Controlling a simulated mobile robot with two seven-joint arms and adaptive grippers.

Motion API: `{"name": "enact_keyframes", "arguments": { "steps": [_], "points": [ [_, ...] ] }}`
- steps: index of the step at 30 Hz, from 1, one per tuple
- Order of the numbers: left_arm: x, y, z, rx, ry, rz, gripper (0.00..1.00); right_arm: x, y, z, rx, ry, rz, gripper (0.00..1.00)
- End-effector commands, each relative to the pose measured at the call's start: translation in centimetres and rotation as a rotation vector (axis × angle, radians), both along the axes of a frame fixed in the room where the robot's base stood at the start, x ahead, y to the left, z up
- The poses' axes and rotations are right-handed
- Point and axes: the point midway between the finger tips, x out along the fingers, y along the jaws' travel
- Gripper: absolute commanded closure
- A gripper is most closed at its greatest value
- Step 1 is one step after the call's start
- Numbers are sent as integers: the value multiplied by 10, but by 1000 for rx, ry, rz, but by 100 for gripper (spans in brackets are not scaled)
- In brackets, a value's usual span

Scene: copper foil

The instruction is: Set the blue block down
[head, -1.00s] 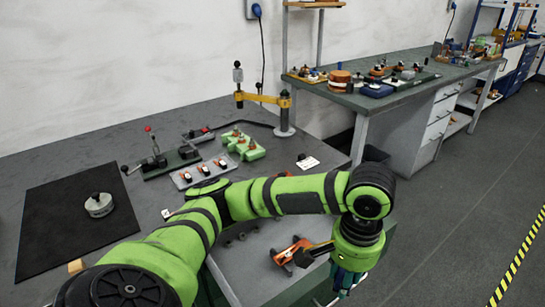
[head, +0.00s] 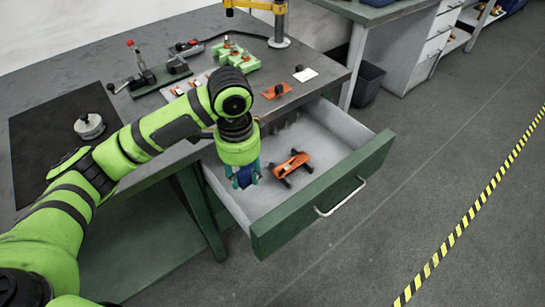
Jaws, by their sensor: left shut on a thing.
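My left gripper (head: 243,181) points down over the left part of the open drawer (head: 223,192). It is shut on the blue block (head: 244,176), which shows as a small dark blue patch between the teal fingers. The fingers hide most of the block. I cannot tell whether the block touches the drawer floor. My right gripper is not in view.
An orange part with black knobs (head: 291,163) lies in the drawer, right of my gripper. The drawer's green front (head: 325,198) has a metal handle. The bench (head: 70,77) carries a black mat (head: 48,141), a toggle clamp (head: 150,76) and a green fixture (head: 238,58).

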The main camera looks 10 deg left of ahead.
Motion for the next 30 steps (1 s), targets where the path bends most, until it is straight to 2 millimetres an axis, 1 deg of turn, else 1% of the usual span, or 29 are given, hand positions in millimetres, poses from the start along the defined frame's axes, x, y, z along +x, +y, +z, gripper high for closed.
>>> {"name": "enact_keyframes", "arguments": {
  "steps": [1,12,15,18,21,23,25,30],
  "points": [
    [4,-3,-8,-1,0,-113,100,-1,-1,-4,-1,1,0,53],
    [33,-14,-55,22,-11,-1025,100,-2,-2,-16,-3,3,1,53],
    [39,-16,-66,30,-9,-1236,100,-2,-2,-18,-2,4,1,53],
    [44,-17,-74,38,-8,-1400,100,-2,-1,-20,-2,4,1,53],
    [46,-19,-79,42,-4,-1510,100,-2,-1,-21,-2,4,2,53],
    [47,-19,-81,43,-3,-1552,100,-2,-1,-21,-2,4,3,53],
    [47,-19,-87,44,0,-1579,100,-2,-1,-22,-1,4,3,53],
    [46,-18,-119,42,4,-1589,100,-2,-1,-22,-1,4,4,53]
  ]
}}
